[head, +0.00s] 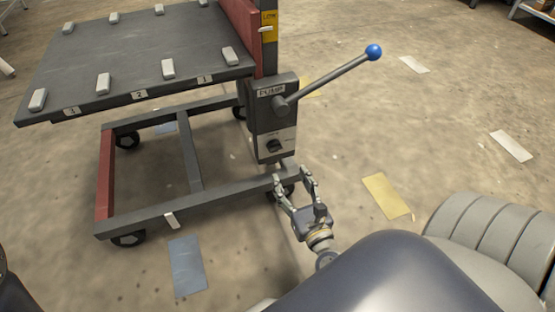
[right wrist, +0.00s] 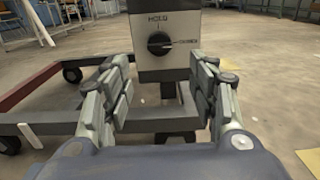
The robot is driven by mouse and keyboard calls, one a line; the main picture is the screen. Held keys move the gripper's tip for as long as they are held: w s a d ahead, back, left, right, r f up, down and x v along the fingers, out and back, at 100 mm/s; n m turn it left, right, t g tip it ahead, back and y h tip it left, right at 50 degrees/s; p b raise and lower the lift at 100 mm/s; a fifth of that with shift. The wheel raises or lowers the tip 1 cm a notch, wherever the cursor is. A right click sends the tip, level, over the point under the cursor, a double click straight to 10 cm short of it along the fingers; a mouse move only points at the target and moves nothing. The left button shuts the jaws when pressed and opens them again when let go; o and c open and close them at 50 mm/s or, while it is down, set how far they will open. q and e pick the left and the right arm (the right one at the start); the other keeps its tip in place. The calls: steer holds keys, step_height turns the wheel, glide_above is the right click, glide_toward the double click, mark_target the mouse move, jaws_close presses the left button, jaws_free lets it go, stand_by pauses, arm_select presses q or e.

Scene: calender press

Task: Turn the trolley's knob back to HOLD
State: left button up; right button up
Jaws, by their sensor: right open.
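The trolley's black round knob (right wrist: 160,43) sits on a pale plate on the front of the pump box (right wrist: 190,62). HOLD is printed above the knob and another label, hard to read, stands to its right. The knob's white pointer mark points right, toward that label. In the head view the knob (head: 274,146) is small on the lower part of the pump box (head: 285,95). My right gripper (head: 293,178) is open and empty, just in front of and below the knob, not touching it. In the right wrist view its fingers (right wrist: 160,82) stand either side below the knob. My left gripper is out of view.
A lever with a blue ball (head: 373,52) sticks out right from the pump box. The trolley's grey platform (head: 135,62) carries several pale blocks, above a low wheeled frame (head: 190,160). Floor patches, one yellow (head: 387,196), lie on open floor to the right.

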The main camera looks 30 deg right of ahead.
mark_target(275, 148)
steer(key=x, duration=1)
steer(key=shift+w, duration=0.25)
steer(key=c, duration=1.1)
